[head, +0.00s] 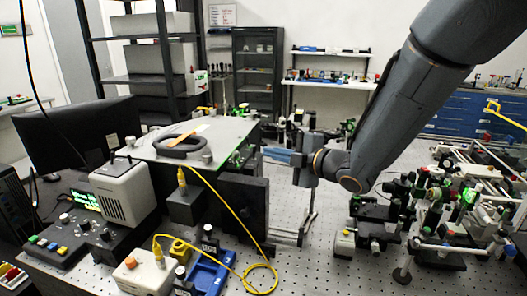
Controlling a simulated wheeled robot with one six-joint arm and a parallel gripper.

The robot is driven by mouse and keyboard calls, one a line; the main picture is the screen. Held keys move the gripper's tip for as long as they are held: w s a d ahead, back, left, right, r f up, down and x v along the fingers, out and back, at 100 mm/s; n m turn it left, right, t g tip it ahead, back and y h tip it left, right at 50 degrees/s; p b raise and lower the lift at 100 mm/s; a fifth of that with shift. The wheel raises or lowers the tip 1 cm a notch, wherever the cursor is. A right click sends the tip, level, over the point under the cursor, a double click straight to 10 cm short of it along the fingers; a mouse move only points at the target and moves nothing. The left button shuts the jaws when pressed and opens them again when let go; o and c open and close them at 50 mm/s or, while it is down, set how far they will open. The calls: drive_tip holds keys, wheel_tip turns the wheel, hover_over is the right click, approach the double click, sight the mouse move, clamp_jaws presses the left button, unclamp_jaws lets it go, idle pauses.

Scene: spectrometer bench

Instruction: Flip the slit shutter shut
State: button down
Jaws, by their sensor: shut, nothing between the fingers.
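The spectrometer housing, a box with a grey top plate (220,135), stands left of centre on the perforated bench. Its right side faces my arm and carries small dark and greenish fittings (236,158). I cannot make out the slit shutter or its position among them. My gripper (265,153) comes in from the right with its bluish fingers pointing left, close to these fittings. The fingers are shut with nothing between them. I cannot tell whether the tips touch anything. A large black panel (245,205) stands upright just below the gripper.
A black ring (180,146) lies on the top plate. A yellow cable (222,205) loops down to the bench beside a blue block (212,272). A black monitor (75,135) stands at left. Crowded optics (455,215) fill the right. Bare bench (320,265) shows at centre front.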

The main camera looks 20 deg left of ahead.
drive_tip(key=b+v, duration=0.3)
drive_tip(key=v, duration=0.7)
